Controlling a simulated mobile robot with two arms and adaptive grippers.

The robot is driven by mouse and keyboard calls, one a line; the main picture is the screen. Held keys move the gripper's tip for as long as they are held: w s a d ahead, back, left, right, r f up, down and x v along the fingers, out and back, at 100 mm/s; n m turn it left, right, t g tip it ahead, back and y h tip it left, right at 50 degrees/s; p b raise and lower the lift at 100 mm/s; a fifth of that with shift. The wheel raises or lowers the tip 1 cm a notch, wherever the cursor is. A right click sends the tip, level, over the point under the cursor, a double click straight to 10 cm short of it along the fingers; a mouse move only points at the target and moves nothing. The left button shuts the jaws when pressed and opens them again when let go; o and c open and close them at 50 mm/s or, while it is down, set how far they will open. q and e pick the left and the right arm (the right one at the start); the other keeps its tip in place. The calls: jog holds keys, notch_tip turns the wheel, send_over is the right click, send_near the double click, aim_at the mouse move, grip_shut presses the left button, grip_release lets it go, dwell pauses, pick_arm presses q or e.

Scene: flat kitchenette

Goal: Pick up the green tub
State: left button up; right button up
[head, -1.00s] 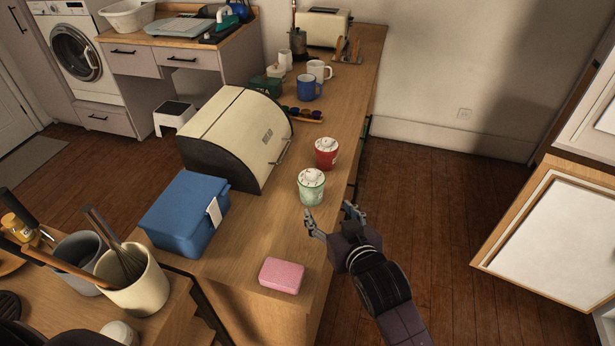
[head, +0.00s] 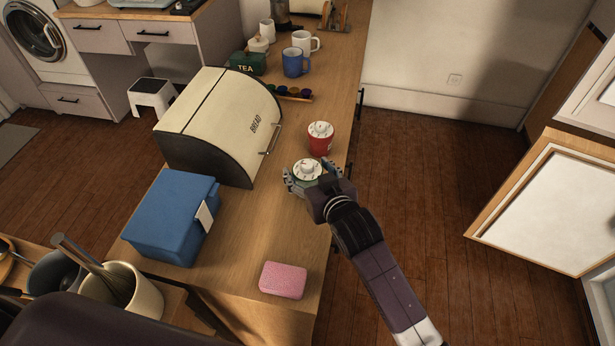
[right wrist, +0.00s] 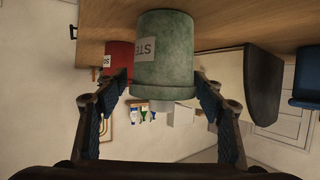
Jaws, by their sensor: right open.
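The green tub (head: 306,168) stands on the wooden counter, its white lid facing up in the head view and its side partly hidden by my right gripper. My right gripper (head: 307,181) is open, with its fingers on either side of the tub. In the right wrist view, which is upside down, the green tub (right wrist: 164,48) with a pale label sits between the two spread fingers (right wrist: 163,95). I cannot tell whether either finger touches it. My left gripper is not in view.
A red tub (head: 320,138) stands just behind the green one. A bread bin (head: 215,115) and a blue box (head: 170,215) stand to the left. A pink sponge (head: 283,280) lies nearer the counter's front. Mugs (head: 295,62) and a tea tin stand farther back.

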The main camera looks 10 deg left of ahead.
aim_at(302, 163)
jog(key=x, duration=0.1)
jog(key=p+x, duration=0.1)
jog(key=x, duration=0.1)
jog(key=shift+w+a+r, duration=0.15)
jog(key=shift+a+r, duration=0.1)
jog(key=shift+x, duration=0.8)
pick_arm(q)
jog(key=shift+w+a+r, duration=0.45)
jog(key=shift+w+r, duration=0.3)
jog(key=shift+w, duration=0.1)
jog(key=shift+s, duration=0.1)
pick_arm(e)
jog(key=shift+c, duration=0.2)
jog(key=c, duration=0.5)
jog(key=shift+f, duration=0.1)
jog(key=c, duration=1)
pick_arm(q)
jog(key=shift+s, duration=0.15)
pick_arm(e)
jog(key=shift+c, duration=0.5)
jog(key=shift+r, duration=0.2)
grip_shut()
